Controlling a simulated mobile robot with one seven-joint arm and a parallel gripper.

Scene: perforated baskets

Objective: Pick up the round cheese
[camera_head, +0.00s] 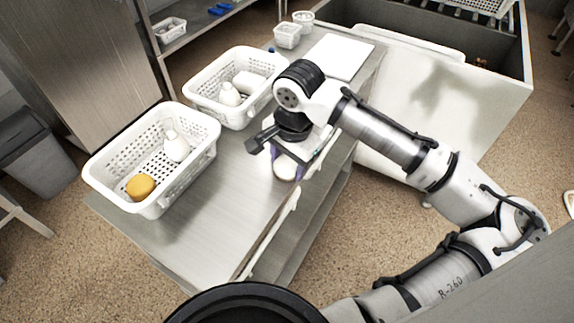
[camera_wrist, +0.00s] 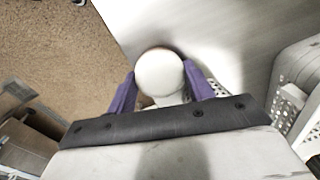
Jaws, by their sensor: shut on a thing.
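My gripper (camera_head: 287,166) is over the right edge of the steel table, its purple fingers pointing down. It is shut on a pale, round white object (camera_head: 285,169). In the wrist view the white object (camera_wrist: 160,73) sits between the two purple fingers of my gripper (camera_wrist: 160,90), its rounded top facing the camera. Its underside is hidden, and I cannot tell for sure whether it is the round cheese. A yellow-orange rounded item (camera_head: 140,186) lies in the front white basket (camera_head: 188,188).
A white bottle (camera_head: 176,147) stands in the front basket. A second perforated basket (camera_head: 236,118) behind it holds a white bottle (camera_head: 229,95) and a white block. Small white tubs (camera_head: 287,36) and a white board (camera_head: 338,56) are at the back. The table's front (camera_head: 205,235) is clear.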

